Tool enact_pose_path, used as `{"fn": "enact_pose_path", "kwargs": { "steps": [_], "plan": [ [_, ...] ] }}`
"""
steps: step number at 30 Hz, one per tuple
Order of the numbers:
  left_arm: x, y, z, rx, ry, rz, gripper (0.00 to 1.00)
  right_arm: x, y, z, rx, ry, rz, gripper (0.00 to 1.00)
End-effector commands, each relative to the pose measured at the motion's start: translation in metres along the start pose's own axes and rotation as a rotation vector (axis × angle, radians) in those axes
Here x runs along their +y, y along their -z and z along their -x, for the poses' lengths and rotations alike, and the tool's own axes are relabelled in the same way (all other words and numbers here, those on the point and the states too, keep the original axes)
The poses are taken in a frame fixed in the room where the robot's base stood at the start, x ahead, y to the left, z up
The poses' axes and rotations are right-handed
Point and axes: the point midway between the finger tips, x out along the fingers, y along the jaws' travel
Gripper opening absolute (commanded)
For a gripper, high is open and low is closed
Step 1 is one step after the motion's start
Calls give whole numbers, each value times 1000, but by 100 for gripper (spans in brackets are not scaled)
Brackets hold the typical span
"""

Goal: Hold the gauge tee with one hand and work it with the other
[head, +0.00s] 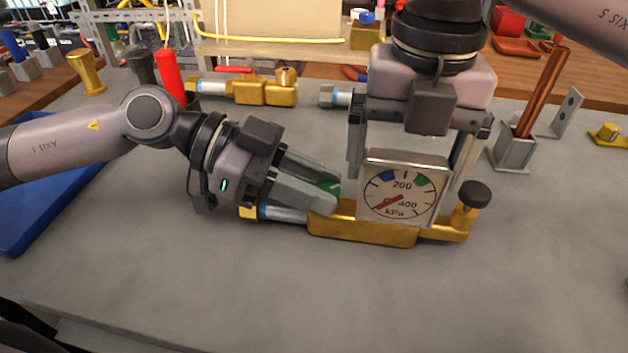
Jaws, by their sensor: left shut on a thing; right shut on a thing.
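The gauge tee lies on the grey worktop, with a long brass body (362,232), a square dial gauge (403,190) marked in kPa, and a black knob (474,194) at its right end. My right gripper (408,172) comes down from above, with one finger on each side of the gauge, shut on it. My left gripper (330,196) comes in from the left, shut on a small green part (331,188) beside the gauge, above the brass body. The fingers hide most of that green part.
Behind lie another brass fitting (262,91) and a red cylinder (168,76). A copper pipe (542,92) stands in a grey holder (512,150) at the right. A blue tray (45,215) is at the left. The front worktop is clear.

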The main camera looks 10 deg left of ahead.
Motion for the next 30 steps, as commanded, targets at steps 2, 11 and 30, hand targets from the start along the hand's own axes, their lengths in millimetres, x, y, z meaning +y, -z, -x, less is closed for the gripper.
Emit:
{"fn": "enact_pose_path", "kwargs": {
  "steps": [2, 11, 30],
  "plan": [
    [-1, 0, 0, -1, -9, -4, 1, 0, 0, 1, -1, -2, 1, 32],
    [-4, 0, -1, -3, -147, -58, 1, 0, 0, 1, 0, -1, 3, 32],
    [-9, 0, -2, -1, -480, -198, 1, 0, 1, 1, 0, -2, 4, 32]
  ]
}}
